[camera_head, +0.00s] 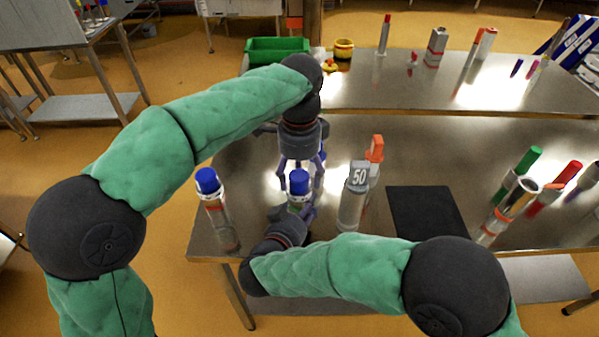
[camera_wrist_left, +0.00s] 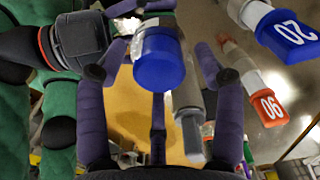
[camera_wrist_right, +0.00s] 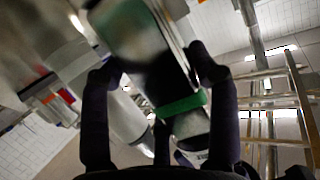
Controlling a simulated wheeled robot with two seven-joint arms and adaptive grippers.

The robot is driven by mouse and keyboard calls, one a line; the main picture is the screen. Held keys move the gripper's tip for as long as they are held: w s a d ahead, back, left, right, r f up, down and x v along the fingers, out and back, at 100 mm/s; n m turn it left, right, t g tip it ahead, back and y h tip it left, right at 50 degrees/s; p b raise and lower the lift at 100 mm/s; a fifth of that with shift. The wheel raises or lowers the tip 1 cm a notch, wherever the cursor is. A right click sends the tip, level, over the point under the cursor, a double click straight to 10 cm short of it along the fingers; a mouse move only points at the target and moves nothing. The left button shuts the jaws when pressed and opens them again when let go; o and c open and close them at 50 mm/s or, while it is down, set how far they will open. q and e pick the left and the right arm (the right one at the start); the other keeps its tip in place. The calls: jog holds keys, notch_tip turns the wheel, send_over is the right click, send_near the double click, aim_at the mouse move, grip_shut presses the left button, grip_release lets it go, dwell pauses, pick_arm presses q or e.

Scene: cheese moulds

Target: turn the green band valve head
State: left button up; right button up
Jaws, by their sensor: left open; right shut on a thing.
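The valve with the blue head (camera_head: 299,182) stands upright over the front table, between my two grippers. My right gripper (camera_head: 295,212) is shut on its body, low down. In the right wrist view the green band (camera_wrist_right: 183,105) shows around that body, between the fingers. My left gripper (camera_head: 304,178) is open and points down from above. In the left wrist view the blue head (camera_wrist_left: 160,60) lies between the spread fingers, with no clear contact. The lower end of the valve is hidden by my right gripper and arm.
Another blue-headed piece (camera_head: 207,183) stands to the left. A grey-headed piece marked 50 (camera_head: 358,178) and an orange-headed one (camera_head: 375,150) stand close on the right. A dark mat (camera_head: 425,213) lies farther right, with several coloured pieces (camera_head: 515,180) beyond it.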

pick_arm(q)
jog(key=c, duration=1.1)
jog(key=shift+c, duration=0.2)
jog(key=shift+n, duration=0.3)
jog(key=n, duration=0.9)
jog(key=shift+w, duration=0.1)
jog(key=n, duration=0.4)
jog(key=shift+n, duration=2.2)
jog(key=shift+a, duration=0.1)
